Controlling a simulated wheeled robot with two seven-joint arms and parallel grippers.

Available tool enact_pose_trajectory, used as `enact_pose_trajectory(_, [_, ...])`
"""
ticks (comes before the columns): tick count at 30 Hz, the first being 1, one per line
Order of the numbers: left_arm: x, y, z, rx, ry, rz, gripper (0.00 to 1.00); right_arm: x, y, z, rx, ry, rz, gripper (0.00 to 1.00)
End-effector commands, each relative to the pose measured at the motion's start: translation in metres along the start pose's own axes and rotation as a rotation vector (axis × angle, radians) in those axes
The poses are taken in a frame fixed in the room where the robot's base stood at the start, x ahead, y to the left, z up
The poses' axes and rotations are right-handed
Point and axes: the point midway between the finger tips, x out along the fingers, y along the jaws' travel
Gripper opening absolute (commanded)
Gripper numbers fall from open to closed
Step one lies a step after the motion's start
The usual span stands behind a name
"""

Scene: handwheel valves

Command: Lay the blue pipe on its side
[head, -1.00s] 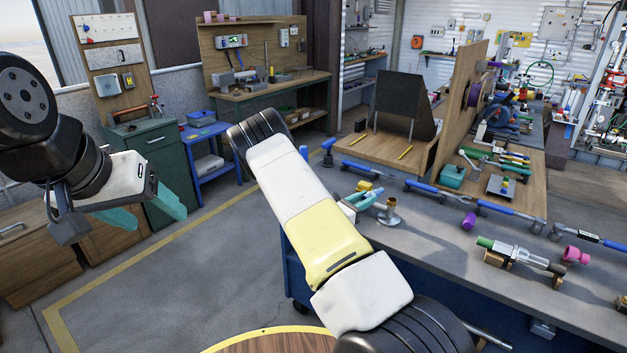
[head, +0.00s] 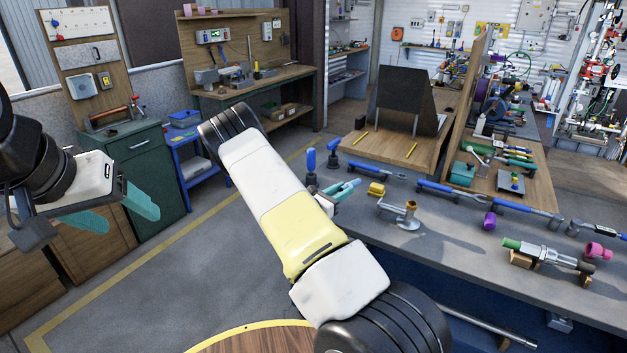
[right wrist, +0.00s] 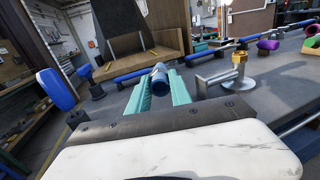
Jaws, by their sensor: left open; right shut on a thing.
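My right gripper (right wrist: 160,88) is shut on the blue pipe (right wrist: 160,82), a short cylinder held between its teal fingertips in the right wrist view. One round end of the pipe faces the camera. In the head view the right gripper (head: 346,190) is over the near left part of the bench, partly hidden by my own forearm; the pipe is hard to make out there. I cannot tell whether the pipe touches the bench. My left gripper (head: 118,212) is open and empty at the left, far from the bench.
Blue-handled upright pieces (head: 312,160) stand to the left. A blue bar (head: 372,170) runs along the back.

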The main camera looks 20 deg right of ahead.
Motion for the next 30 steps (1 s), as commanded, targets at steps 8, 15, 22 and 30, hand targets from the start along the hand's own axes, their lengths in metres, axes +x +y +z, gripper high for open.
enact_pose_trajectory(8, [0.0, 0.0, 0.0, 0.0, 0.0, 0.0, 0.65, 0.0, 0.0, 0.0, 0.0, -0.001, -0.001, 0.0])
enact_pose_trajectory(15, [0.0, 0.0, 0.0, 0.0, 0.0, 0.0, 0.65, -0.001, 0.0, -0.006, -0.002, 0.0, 0.0, 0.0])
enact_pose_trajectory(22, [0.0, 0.0, 0.0, 0.0, 0.0, 0.0, 0.65, -0.001, 0.0, -0.032, -0.003, 0.0, 0.001, 0.0])
enact_pose_trajectory(30, [0.0, 0.0, 0.0, 0.0, 0.0, 0.0, 0.65, -0.001, 0.0, -0.061, -0.002, 0.0, 0.0, 0.0])
